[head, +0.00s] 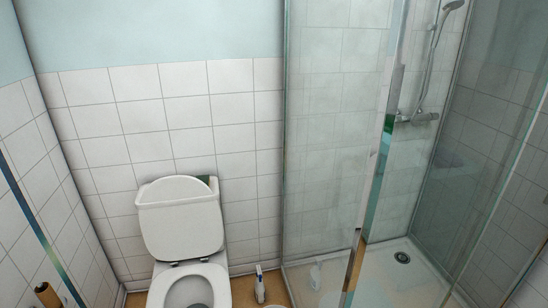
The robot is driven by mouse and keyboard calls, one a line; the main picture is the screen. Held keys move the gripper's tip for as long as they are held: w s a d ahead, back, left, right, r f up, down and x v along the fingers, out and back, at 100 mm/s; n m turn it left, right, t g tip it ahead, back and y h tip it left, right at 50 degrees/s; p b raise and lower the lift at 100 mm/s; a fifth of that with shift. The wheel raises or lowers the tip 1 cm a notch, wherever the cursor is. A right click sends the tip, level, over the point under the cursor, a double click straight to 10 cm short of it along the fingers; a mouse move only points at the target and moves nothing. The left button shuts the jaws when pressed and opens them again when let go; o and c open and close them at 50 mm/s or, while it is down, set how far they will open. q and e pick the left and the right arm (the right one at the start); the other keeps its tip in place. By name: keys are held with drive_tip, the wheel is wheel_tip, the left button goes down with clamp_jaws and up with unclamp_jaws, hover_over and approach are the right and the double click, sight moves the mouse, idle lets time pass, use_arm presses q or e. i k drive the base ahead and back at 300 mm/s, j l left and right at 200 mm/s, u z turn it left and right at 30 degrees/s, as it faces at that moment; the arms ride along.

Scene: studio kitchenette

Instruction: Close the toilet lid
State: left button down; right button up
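The white toilet stands against the tiled wall in the lower left of the head view. Its lid (182,235) is raised and leans back, upright, in front of the cistern. The seat (218,282) is down around the open bowl (188,293), whose front is cut off by the bottom edge of the picture. Most of the cistern is hidden behind the lid. Neither of my grippers is in view.
A glass shower enclosure (335,130) with a metal-edged panel (365,220) stands to the right. A brown cylindrical object (47,295) is at the lower left. Little floor shows beside the toilet.

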sight(180, 217)
drive_tip(key=i+l, duration=0.1)
drive_tip(key=i, duration=0.45)
drive_tip(key=i+l, duration=0.1)
drive_tip(key=i, duration=0.45)
